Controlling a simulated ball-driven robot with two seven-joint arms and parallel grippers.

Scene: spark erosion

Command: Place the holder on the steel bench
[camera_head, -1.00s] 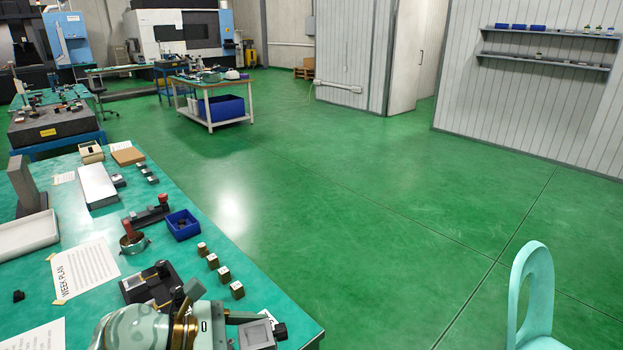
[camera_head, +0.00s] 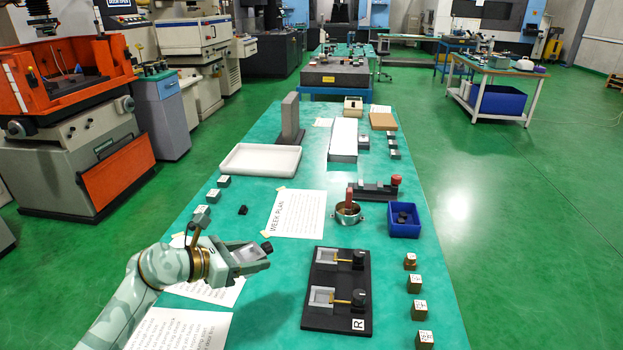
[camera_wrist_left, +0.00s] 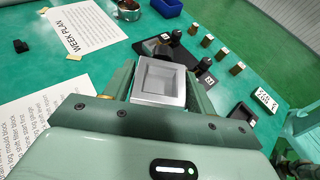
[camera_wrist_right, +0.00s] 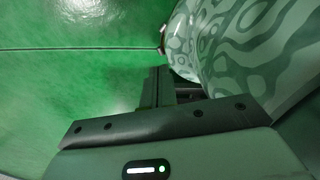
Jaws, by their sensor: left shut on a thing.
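My left gripper (camera_head: 248,259) is shut on a holder (camera_head: 243,251), a small grey square block with a recessed top and a black knob. It holds it above the near left part of the green-topped bench. The holder's recessed face shows between the fingers in the left wrist view (camera_wrist_left: 160,80). Two similar grey holders (camera_head: 322,296) with black knobs sit on a black base plate marked R (camera_head: 338,319), right of the gripper. Which bench is the steel one is unclear. In the right wrist view my right gripper (camera_wrist_right: 160,88) looks shut and empty above green floor.
The green bench (camera_head: 265,320) bears printed sheets (camera_head: 298,213), a white tray (camera_head: 260,160), a blue bin (camera_head: 404,220), a round metal cup (camera_head: 348,214) and several small labelled blocks (camera_head: 414,283). Further off stand a granite-topped table (camera_head: 335,80) and a white-framed table (camera_head: 500,72). An orange machine (camera_head: 60,85) stands left.

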